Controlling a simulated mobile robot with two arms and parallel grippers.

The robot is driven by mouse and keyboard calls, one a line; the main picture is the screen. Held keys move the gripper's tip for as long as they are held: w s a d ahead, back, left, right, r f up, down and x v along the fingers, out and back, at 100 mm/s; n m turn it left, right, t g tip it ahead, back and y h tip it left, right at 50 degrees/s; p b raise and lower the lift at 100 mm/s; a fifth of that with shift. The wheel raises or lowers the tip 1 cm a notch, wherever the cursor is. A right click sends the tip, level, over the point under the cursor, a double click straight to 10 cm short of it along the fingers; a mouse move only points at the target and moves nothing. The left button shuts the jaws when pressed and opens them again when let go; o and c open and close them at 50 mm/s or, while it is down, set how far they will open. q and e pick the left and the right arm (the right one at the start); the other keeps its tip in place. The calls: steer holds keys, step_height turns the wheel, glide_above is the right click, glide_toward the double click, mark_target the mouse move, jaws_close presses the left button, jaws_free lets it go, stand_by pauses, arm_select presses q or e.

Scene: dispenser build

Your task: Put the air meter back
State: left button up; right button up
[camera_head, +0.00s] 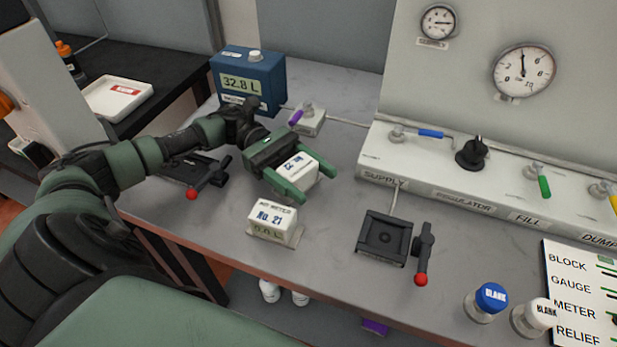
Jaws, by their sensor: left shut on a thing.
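My left gripper (306,184) is shut on a white block-shaped meter (299,170) and holds it over the middle of the bench. The number on it is turned around and hard to read; it may be No. 22. A second white meter (271,222), marked No. 21 with a small display reading about 0.0 L, sits on a thin grey plate just in front of the gripper. A black square dock (384,237) with a red-knobbed lever is to the right, its top empty. Another dark dock (188,172) with a red-knobbed lever is at left, partly behind my arm. My right gripper is not in view.
A blue box (249,82) reading 32.8 L stands at the back, beside a small valve block (305,120). A valve panel (480,180) with gauges stands at right.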

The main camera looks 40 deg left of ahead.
arm_select(q)
steer(key=shift+f+b, duration=0.3)
steer(key=shift+b, duration=0.15)
steer(key=o, duration=1.7)
steer(key=shift+o, duration=0.2)
